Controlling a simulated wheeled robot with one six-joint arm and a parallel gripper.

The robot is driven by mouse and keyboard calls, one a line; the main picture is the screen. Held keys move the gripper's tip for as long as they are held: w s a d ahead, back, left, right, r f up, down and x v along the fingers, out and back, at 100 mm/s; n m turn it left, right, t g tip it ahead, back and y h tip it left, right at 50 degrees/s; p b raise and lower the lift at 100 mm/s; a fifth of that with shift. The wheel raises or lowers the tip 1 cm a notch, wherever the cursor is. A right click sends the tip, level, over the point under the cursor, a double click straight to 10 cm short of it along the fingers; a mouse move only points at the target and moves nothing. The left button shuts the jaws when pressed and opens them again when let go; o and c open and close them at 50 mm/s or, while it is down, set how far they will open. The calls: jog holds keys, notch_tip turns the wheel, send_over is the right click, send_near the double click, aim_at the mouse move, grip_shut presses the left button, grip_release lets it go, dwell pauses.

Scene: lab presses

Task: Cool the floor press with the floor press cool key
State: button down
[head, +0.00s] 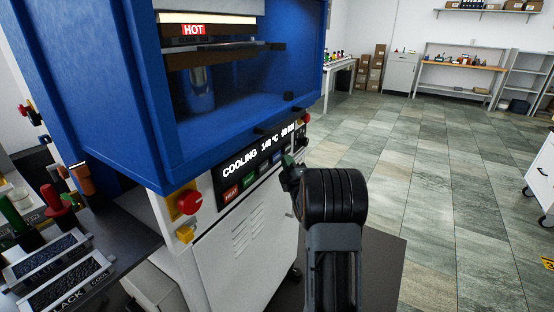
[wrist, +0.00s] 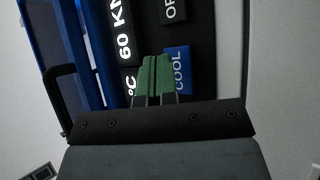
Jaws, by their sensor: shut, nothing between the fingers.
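The floor press (head: 245,240) has a blue upper housing and a white base. A "HOT" label glows in its opening, and its display (head: 258,150) reads "COOLING 140 °C 60 KN". My gripper (head: 288,160) is at the key row on the press front, its green fingertips together and empty. In the wrist view the fingertips (wrist: 154,62) overlap the left edge of the blue cool key (wrist: 178,68), whose "COOL" lettering shows. I cannot tell whether they touch it.
A red heat key (head: 231,195) is left in the row. A red knob on yellow (head: 187,203) sits at the press's near corner. A dark bench (head: 105,240) with trays and coloured handles stands at left. The tiled floor (head: 420,170) at right is largely clear.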

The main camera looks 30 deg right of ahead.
jog(key=shift+s+d+b, duration=0.4)
jog(key=shift+s+b, duration=0.05)
jog(key=shift+s, duration=0.3)
jog(key=shift+s+d+b, duration=0.4)
jog(key=shift+s, duration=0.3)
jog(key=shift+s+d+b, duration=0.4)
jog(key=shift+s+b, duration=0.05)
jog(key=shift+s, duration=0.3)
